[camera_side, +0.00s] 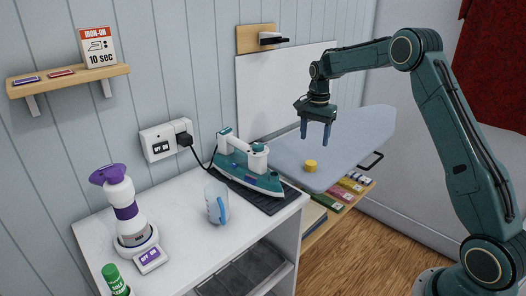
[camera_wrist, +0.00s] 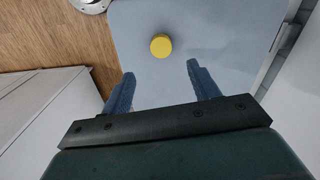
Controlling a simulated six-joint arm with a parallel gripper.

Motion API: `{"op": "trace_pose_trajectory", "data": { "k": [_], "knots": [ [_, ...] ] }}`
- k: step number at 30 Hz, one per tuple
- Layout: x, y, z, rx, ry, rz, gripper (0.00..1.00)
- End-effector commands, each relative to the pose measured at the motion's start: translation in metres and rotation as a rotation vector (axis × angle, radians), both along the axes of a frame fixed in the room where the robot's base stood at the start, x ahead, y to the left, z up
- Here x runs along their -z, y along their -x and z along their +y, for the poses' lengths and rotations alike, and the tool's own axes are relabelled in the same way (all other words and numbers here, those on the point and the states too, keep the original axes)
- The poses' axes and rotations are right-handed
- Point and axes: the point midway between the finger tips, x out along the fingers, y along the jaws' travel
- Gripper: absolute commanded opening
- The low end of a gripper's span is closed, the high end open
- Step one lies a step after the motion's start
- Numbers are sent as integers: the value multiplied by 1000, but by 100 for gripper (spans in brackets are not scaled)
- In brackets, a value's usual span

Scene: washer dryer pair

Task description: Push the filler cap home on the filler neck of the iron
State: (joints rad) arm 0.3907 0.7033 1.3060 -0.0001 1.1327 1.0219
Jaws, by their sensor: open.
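A small round yellow cap (camera_side: 310,166) lies on the light blue ironing board (camera_side: 345,146), near its left end. It also shows in the wrist view (camera_wrist: 161,45), beyond my fingertips. The teal and white iron (camera_side: 248,168) sits on a dark mat (camera_side: 268,200) on the white cabinet top, left of the board. Its filler neck is too small to make out. My gripper (camera_side: 316,142) hangs above the board, pointing down, with its blue fingers apart and nothing between them. The gripper in the wrist view (camera_wrist: 160,84) is apart from the cap.
A clear measuring jug with a blue handle (camera_side: 216,202) stands left of the iron. A purple and white appliance (camera_side: 132,215) and a green-capped bottle (camera_side: 115,280) stand farther left. The iron's cord runs to a wall socket (camera_side: 165,140). The board around the cap is clear.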

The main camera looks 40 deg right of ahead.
Motion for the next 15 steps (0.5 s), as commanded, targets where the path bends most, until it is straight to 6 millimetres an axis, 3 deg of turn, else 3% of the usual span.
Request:
{"op": "trace_pose_trajectory", "data": {
  "k": [6,15],
  "knots": [
    [32,0,0,0,-1,1,61],
    [45,0,0,0,0,0,61]
  ]
}}
